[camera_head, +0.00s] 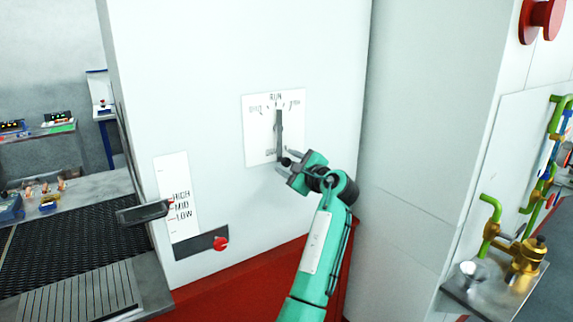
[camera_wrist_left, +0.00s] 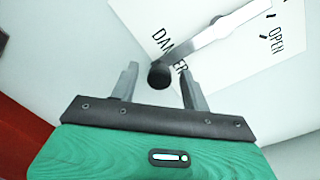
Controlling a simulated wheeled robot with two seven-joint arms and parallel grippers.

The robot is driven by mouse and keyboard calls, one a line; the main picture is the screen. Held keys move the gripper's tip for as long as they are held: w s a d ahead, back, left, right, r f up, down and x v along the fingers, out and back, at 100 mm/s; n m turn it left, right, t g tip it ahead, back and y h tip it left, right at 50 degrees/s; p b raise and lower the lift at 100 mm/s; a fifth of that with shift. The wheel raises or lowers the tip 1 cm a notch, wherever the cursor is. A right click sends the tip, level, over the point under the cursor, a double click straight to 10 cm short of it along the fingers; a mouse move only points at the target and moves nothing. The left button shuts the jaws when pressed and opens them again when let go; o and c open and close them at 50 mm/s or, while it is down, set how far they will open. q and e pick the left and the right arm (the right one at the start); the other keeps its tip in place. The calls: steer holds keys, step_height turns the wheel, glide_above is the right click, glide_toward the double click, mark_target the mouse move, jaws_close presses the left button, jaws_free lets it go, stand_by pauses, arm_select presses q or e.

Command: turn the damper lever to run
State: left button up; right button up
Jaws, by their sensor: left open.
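The damper lever (camera_head: 279,130) is a grey bar on a white label plate (camera_head: 258,145) on the pale wall. It stands about upright, its upper end just under the RUN mark. Its dark round knob (camera_wrist_left: 159,75) is at the lower end. My left gripper (camera_head: 285,160) is at this lower end, open. In the wrist view, the knob sits between the two fingers of my left gripper (camera_wrist_left: 160,68), with a gap visible on each side. OPEN and part of DAMPER are readable on the plate there. My right gripper is not in view.
A HIGH/MID/LOW plate (camera_head: 170,175) with a dark handle (camera_head: 143,213) is left of the damper plate. A red knob (camera_head: 221,243) is below it. A mesh belt (camera_head: 75,235) lies at the left. Green pipes with a brass valve (camera_head: 524,256) stand at the right.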

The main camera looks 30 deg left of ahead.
arm_select(q)
steer(key=b+v, duration=0.3)
steer(key=v, duration=0.9)
steer(key=shift+d, duration=0.25)
